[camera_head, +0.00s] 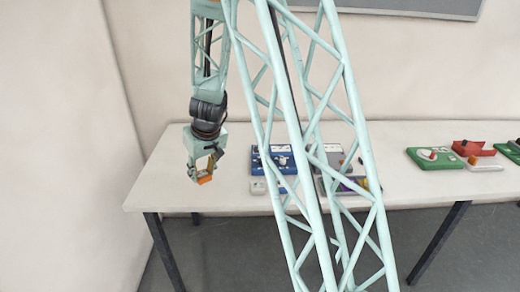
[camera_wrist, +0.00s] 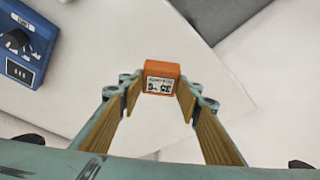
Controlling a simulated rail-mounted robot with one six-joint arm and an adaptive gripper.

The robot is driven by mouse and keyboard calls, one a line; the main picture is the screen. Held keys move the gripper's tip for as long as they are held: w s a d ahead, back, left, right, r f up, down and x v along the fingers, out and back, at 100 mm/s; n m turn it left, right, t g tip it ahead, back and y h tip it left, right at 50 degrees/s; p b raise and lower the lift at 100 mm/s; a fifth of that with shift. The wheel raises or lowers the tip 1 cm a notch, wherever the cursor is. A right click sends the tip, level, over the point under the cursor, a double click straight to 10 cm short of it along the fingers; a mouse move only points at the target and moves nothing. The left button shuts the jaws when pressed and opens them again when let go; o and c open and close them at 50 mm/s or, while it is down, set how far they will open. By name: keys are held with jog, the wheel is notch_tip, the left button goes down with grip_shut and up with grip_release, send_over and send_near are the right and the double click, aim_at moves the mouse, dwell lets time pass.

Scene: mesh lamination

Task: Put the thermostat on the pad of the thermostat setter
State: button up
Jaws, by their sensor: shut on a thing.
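The thermostat looks to be the small orange block (camera_wrist: 161,70) with a white printed label, held between my fingertips in the wrist view. In the head view the orange block (camera_head: 206,180) hangs at the lower end of my arm. My gripper (camera_wrist: 160,84) is shut on it; in the head view my gripper (camera_head: 203,172) is above the left part of the table. I cannot tell for sure which device is the thermostat setter. A blue device (camera_head: 265,163) with knobs stands right of my gripper; it also shows at the left of the wrist view (camera_wrist: 24,45).
The white table (camera_head: 160,190) is bare around my gripper. A small light box (camera_head: 258,187) sits before the blue device. A grey device (camera_head: 328,187) is partly hidden behind my arm's lattice. Green (camera_head: 432,163) and red (camera_head: 474,148) devices stand farther right.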

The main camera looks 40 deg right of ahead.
jog(key=shift+m, duration=0.8)
jog(key=s+d+p, duration=0.1)
jog(key=d, duration=0.6)
jog(key=s+d+p, duration=0.1)
jog(key=d, duration=0.6)
jog(key=d+r+p, duration=0.1)
jog(key=d+p, duration=0.1)
jog(key=d, duration=0.5)
jog(key=shift+s+d, duration=0.1)
jog(key=shift+s, duration=0.3)
jog(key=shift+m+h, duration=0.4)
jog(key=shift+m, duration=0.1)
jog(key=s+d+p, duration=0.1)
jog(key=s+d, duration=0.1)
jog(key=d, duration=0.3)
jog(key=s+d+p, duration=0.1)
jog(key=s+d, duration=0.1)
jog(key=d, duration=0.4)
jog(key=s+d, duration=0.2)
jog(key=d, duration=0.3)
jog(key=shift+s+d+r+p, duration=0.3)
jog(key=shift+s+d+p, duration=0.05)
jog(key=shift+p, duration=0.05)
